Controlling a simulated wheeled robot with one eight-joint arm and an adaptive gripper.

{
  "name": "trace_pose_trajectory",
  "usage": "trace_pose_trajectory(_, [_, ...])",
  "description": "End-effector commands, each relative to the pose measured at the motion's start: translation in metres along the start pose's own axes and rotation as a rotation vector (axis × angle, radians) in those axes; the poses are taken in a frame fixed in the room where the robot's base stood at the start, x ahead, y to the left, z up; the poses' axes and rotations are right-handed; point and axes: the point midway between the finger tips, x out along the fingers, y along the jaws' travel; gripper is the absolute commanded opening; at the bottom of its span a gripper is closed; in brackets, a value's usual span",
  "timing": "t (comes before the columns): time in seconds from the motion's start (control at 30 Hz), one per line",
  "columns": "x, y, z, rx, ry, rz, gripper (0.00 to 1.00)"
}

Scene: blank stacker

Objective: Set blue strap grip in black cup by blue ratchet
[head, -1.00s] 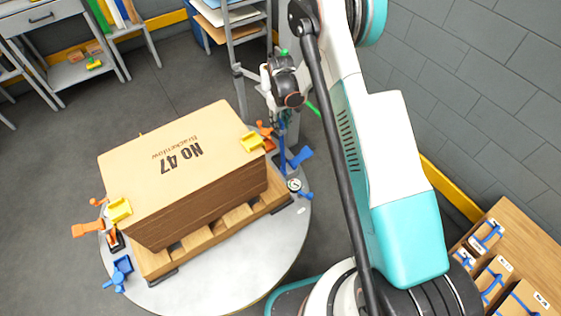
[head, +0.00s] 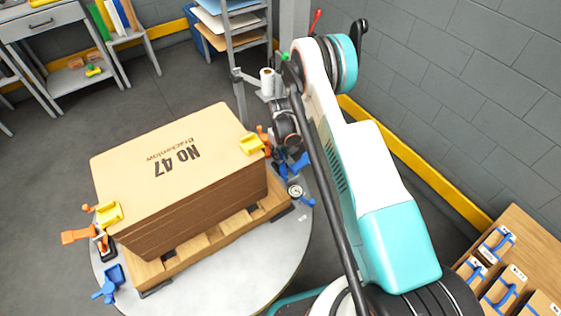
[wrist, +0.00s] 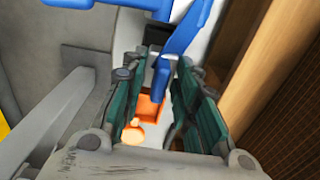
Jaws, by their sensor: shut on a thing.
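My gripper (wrist: 160,82) shows its two green-padded fingers in the wrist view, with a narrow blue piece (wrist: 161,76), which I take to be the blue strap grip, between the fingertips. Most of its shape is hidden. A larger blue lever (wrist: 182,38), seemingly the blue ratchet, lies just beyond the tips. A dark square shape (wrist: 157,34) behind it may be the black cup; I cannot tell. In the head view, the blue ratchet (head: 299,163) is right of the crate, and my arm hides the fingertips.
A box marked No 47 (head: 175,165) stands on a wooden pallet on a round grey table (head: 235,262). Another orange clamp (head: 82,236) and blue ratchet (head: 109,284) are at left. A dial gauge (head: 295,191) is close by.

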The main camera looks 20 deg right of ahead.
Motion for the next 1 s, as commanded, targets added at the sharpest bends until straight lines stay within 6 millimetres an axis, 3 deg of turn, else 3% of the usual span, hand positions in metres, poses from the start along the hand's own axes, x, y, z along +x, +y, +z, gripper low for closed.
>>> trace_pose_trajectory(0.3, [0.041,0.000,0.000,0.000,0.000,0.000,0.00])
trace_pose_trajectory(0.7, [0.044,0.000,0.000,0.000,0.000,0.000,0.00])
trace_pose_trajectory(0.73, [0.043,0.000,0.000,0.000,0.000,0.000,0.35])
trace_pose_trajectory(0.8, [0.043,0.000,0.000,0.000,0.000,0.000,0.48])
trace_pose_trajectory(1.0, [0.043,0.000,0.000,0.000,0.000,0.000,0.48])
